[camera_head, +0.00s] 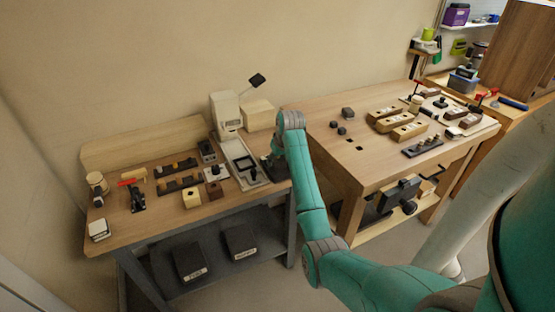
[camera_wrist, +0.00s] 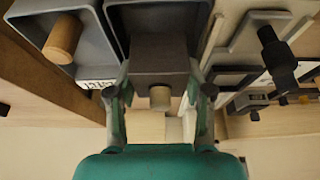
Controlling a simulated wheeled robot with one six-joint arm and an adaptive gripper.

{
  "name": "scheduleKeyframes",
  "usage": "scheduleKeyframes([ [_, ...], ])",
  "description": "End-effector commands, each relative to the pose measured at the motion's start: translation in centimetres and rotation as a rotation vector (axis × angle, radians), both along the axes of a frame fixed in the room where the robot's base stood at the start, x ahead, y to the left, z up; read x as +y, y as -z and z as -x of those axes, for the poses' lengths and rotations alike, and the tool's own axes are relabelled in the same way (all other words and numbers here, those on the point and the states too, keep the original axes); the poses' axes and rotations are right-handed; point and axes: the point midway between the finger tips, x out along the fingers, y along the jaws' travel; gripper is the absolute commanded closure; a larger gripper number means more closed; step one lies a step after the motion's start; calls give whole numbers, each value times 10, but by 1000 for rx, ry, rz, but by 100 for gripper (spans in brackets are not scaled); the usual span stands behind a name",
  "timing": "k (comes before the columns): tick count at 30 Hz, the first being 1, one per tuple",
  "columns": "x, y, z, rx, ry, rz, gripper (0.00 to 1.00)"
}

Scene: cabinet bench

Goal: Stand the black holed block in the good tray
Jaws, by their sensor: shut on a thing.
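My gripper (camera_wrist: 158,90) is shut on a dark block (camera_wrist: 158,58), held between its two fingers. A pale round feature shows at the block's near edge; I cannot tell whether it is the hole or something seen through it. Beyond the block is a grey tray (camera_wrist: 118,18), and the block covers part of it. A second grey tray (camera_wrist: 85,52) beside it on the left holds a wooden cylinder (camera_wrist: 62,38). Its white label is not readable, so I cannot tell which is the good tray. I cannot tell whether the block touches the tray. In the head view my arm hides most of the gripper.
The left bench (camera_head: 150,225) carries a white press (camera_head: 227,112), dark racks and small blocks. Two labelled dark bins (camera_head: 190,262) stand on its lower shelf. The right bench (camera_head: 310,108) has wooden blocks and tools. A dark knob (camera_wrist: 275,48) stands right of the block.

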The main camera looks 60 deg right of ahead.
Motion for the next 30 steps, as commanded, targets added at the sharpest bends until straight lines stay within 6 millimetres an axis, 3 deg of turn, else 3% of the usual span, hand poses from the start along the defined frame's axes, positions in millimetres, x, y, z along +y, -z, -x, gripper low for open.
scheduleKeyframes([
  [30, 0, 8, 0, -1, 0, 1, 83],
])
